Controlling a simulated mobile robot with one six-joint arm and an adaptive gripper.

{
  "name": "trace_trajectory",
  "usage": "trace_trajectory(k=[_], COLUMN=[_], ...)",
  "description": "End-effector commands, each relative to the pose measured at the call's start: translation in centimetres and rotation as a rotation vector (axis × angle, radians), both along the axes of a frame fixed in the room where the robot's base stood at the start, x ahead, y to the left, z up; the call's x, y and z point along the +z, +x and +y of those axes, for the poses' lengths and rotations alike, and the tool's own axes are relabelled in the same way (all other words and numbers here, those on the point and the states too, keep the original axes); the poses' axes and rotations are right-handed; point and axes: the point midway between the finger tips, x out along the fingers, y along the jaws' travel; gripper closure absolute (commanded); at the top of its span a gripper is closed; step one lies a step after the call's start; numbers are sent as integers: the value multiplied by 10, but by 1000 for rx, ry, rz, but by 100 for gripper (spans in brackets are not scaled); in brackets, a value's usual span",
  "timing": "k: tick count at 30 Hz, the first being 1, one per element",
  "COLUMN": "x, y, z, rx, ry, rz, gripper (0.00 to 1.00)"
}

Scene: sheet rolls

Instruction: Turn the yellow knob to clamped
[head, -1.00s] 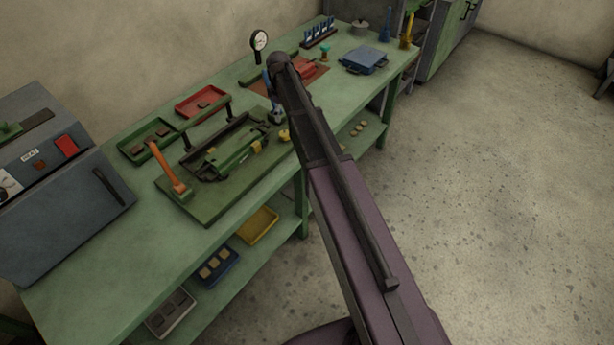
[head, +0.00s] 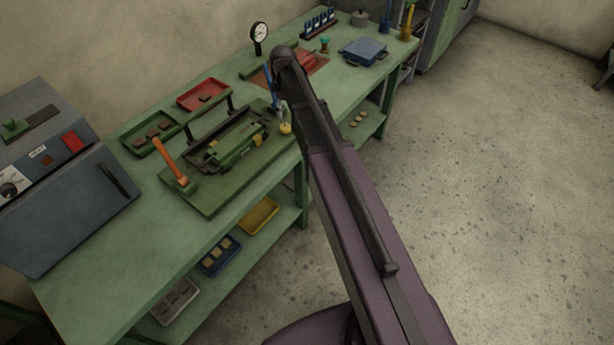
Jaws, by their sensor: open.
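The yellow knob (head: 285,128) is a small round knob at the right end of a dark green clamp fixture (head: 232,140) on the bench. Its setting cannot be read at this size. My gripper (head: 278,113) is small in view, pointing down just above and to the left of the knob, beside my arm. It is open, with nothing visible between its fingers. Whether it touches the knob I cannot tell. My arm hides part of the area behind it.
An orange-handled lever (head: 170,161) stands at the fixture's left end. Green (head: 134,150) and red (head: 216,94) trays lie behind it. A dial gauge (head: 259,34) stands farther back. A grey control box (head: 75,205) fills the left. The bench's front left is clear.

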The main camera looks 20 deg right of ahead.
Motion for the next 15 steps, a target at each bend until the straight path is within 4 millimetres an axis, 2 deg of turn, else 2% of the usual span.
trace_trajectory(k=[1, 15], x=[-4, -19], y=[-11, -75], z=[0, -1], rx=[-19, -226], ry=[0, 0], rz=[0, 0], gripper=[7, 7])
